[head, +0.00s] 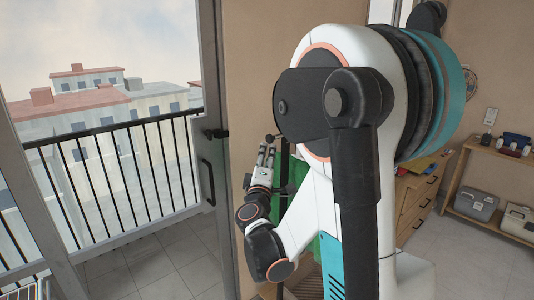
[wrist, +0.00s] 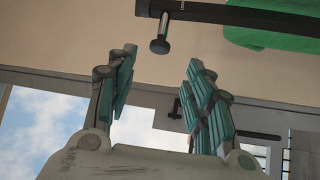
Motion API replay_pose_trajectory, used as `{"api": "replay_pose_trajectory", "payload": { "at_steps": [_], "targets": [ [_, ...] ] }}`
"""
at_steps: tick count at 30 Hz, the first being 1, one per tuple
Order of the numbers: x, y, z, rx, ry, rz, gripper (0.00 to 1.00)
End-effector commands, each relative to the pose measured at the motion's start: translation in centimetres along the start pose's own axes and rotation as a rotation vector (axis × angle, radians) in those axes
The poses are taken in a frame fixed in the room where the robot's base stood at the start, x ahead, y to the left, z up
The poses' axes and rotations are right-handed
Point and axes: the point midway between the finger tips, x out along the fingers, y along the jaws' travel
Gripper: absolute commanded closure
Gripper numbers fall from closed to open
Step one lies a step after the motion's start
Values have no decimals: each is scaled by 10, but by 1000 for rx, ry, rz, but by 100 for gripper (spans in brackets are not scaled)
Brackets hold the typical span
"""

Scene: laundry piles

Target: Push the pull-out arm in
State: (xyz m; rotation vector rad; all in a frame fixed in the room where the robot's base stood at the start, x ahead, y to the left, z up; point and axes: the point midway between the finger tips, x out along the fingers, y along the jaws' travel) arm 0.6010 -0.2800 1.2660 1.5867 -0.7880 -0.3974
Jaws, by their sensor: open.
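The pull-out arm shows in the wrist view as a dark bar (wrist: 215,13) across the top, with a round-headed knob (wrist: 160,46) sticking out near its left end. A green cloth (wrist: 265,38) hangs at the bar's right part. My gripper (wrist: 160,58) is open and empty, its two fingers spread on either side of the knob in the picture. I cannot tell whether they touch it. In the head view my gripper (head: 267,150) is beside the wall near the balcony door. My own arm hides most of the bar and the green cloth (head: 284,172) there.
The glass balcony door with a dark handle (head: 206,182) stands to the left, with a black railing (head: 120,165) beyond. A wooden drawer unit (head: 415,205) is right of my arm. A shelf (head: 492,232) with grey boxes is at the far right. Tiled floor is clear at the lower right.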

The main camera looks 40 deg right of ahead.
Motion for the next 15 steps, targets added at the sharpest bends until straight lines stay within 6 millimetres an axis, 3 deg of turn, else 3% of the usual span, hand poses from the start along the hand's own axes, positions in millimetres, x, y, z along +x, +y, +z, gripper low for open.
{"api": "replay_pose_trajectory", "payload": {
  "at_steps": [10,15],
  "targets": [
    [-4,0,0,1,0,0,55],
    [-7,6,-7,-12,-1,-13,93]
  ]
}}
